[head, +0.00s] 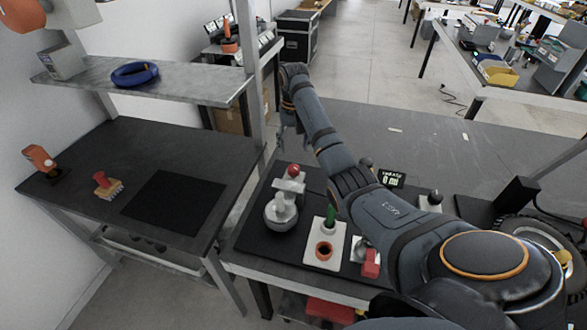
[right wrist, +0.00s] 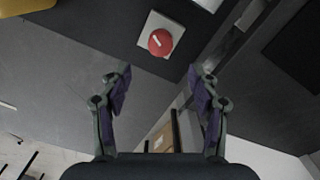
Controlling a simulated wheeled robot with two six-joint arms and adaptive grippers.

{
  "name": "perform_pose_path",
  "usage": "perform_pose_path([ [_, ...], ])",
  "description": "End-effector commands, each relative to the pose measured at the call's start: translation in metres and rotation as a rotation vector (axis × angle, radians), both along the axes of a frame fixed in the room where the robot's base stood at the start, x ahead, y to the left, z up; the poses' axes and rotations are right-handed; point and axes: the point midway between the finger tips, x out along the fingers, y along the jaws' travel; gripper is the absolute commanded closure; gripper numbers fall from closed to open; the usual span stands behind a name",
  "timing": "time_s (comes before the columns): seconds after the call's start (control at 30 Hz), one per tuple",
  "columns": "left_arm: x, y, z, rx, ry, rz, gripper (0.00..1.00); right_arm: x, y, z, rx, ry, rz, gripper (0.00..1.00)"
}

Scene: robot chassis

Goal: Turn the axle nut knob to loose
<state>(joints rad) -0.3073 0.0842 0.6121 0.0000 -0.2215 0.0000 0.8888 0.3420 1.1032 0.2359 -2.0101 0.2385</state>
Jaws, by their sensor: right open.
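A round red knob (head: 293,170) sits on a pale square plate at the back edge of the black mat. It fits the axle nut knob, though I can read no label. In the right wrist view the red knob (right wrist: 161,42) shows a white pointer mark on its face. My right gripper (head: 290,130) hangs above and behind the knob in the head view, partly hidden by its own arm. In the right wrist view my right gripper (right wrist: 160,82) is open and empty, with the knob beyond its fingertips, not touched. My left gripper is not in view.
A wheel (head: 530,240) is at the right. A metal post (head: 250,70) rises left of my right gripper.

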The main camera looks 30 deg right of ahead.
Motion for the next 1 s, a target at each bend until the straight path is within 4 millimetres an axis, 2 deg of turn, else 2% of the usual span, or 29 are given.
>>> perform_pose_path([
  [0.03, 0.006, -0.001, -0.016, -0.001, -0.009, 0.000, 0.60, 0.000, 0.000, -0.016, 0.000, 0.001, 0.000, 0.39],
  [0.2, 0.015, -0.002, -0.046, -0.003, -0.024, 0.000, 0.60, 0.000, 0.000, -0.054, 0.000, 0.001, 0.000, 0.39],
  [0.3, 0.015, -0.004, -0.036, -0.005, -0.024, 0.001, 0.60, -0.001, 0.001, -0.065, 0.000, 0.003, 0.001, 0.39],
  [0.5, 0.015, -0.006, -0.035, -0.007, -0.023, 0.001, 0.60, 0.000, 0.001, -0.091, 0.001, 0.002, 0.001, 0.39],
  [0.83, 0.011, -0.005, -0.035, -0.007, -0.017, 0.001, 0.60, 0.000, 0.000, -0.098, 0.000, 0.000, 0.000, 0.39],
  [1.0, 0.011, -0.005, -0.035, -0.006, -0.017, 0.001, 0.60, 0.000, 0.000, -0.097, 0.000, 0.000, 0.000, 0.60],
])
